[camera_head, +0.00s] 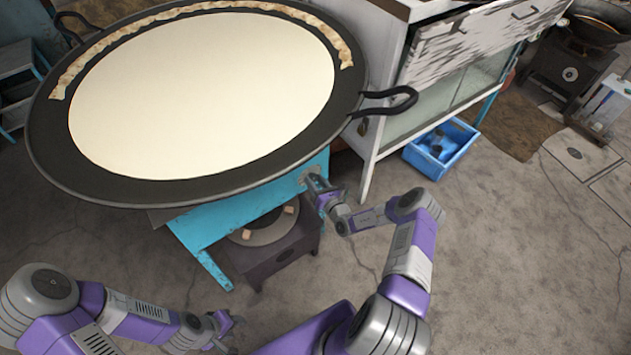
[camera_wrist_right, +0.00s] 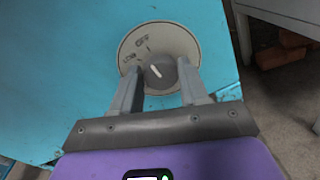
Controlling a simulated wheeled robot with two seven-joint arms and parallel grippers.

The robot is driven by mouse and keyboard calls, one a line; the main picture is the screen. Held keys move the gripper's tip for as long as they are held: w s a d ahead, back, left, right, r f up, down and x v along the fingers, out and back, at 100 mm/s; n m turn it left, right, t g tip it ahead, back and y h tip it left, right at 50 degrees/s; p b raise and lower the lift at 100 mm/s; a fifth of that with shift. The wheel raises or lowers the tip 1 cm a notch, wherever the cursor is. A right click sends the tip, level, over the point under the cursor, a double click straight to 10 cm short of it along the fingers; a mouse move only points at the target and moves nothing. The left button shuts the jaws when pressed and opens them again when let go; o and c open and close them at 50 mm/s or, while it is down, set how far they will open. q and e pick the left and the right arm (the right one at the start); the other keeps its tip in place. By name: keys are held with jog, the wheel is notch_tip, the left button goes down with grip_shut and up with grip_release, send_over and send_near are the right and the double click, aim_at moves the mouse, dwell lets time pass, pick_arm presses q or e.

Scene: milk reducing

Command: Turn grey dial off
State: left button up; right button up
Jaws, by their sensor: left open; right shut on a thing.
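The grey dial (camera_wrist_right: 160,72) sits on a round plate (camera_wrist_right: 132,44) with "OFF" and "LOW" markings, fixed to the blue stand panel. A white line on the dial points up and to the left. My right gripper (camera_wrist_right: 160,88) is shut on the dial, with one finger on each side. In the head view my right gripper (camera_head: 318,186) is at the right side of the blue stand, and it hides the dial. My left gripper (camera_head: 228,326) is open and empty, low in the picture, away from the stand.
A large black pan (camera_head: 45,150) of white milk with two handles rests on the blue stand (camera_head: 215,235). A dark burner (camera_head: 270,250) is below. A white cabinet (camera_head: 385,50) and a blue crate (camera_head: 440,150) stand at the right. The floor around my arms is clear.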

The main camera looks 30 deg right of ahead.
jog(key=shift+f+m, duration=0.15)
jog(key=shift+m, duration=0.15)
jog(key=o, duration=1.1)
jog(key=shift+c, duration=0.2)
jog(key=s+p, duration=0.2)
jog(key=s, duration=0.5)
jog(key=shift+s+r+p, duration=0.25)
jog(key=shift+s+p, duration=0.05)
jog(key=shift+p, duration=0.1)
